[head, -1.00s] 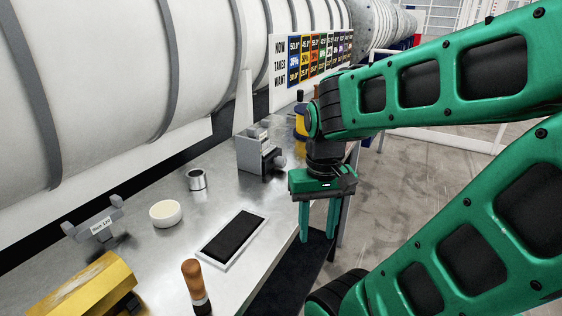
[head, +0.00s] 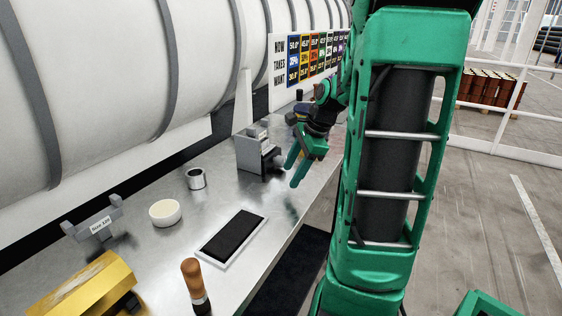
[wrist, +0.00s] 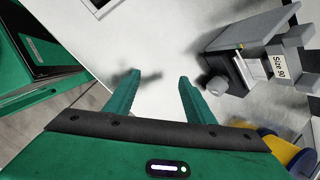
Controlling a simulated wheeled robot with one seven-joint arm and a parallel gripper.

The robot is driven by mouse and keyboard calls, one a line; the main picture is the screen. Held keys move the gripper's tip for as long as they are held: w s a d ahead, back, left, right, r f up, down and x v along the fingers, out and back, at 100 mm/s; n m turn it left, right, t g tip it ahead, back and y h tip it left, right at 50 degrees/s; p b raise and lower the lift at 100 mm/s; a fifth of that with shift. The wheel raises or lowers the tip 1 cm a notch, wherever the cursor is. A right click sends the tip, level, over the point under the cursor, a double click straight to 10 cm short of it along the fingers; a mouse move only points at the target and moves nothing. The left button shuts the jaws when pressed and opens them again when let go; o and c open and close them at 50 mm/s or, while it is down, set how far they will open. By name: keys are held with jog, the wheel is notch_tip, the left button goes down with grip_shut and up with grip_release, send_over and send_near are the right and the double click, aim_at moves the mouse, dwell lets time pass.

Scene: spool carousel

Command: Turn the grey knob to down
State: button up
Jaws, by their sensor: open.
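The grey box-shaped device (head: 252,150) stands on the metal bench near its far end, with a dark block on its front. The grey knob (wrist: 217,86) sticks out from that dark block in the wrist view, right of my fingers; which way it points is hard to tell. In the head view the knob (head: 277,161) is small and partly lost against the dark block. My gripper (head: 291,177) is open and empty, tilted, just right of the device and apart from the knob. Its two fingers also show in the wrist view (wrist: 159,77).
On the bench (head: 160,255) are a white-framed dark pad (head: 233,238), a white bowl (head: 165,213), a metal cup (head: 195,179), a brown-handled tool (head: 192,283) and a yellow block (head: 85,288). A large white cylinder (head: 100,80) runs along the back.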

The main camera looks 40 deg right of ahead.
aim_at(283, 159)
jog(key=w+d+r+m+t+y, duration=0.1)
jog(key=w+d+r+m+t, duration=0.1)
jog(key=d+m, duration=0.3)
jog(key=w+d+r+m+t, duration=0.2)
jog(key=w+d+m, duration=0.1)
jog(key=d+m, duration=0.15)
jog(key=x, duration=1)
jog(key=shift+w+f, duration=0.15)
jog(key=shift+f, duration=0.15)
jog(key=c, duration=1.1)
jog(key=shift+o, duration=0.2)
jog(key=shift+a+n+t+h, duration=0.2)
jog(key=shift+n+t+h, duration=0.1)
jog(key=shift+n+t, duration=0.1)
jog(key=shift+n+t+h, duration=0.3)
jog(key=shift+n+h, duration=0.05)
jog(key=shift+h, duration=0.35)
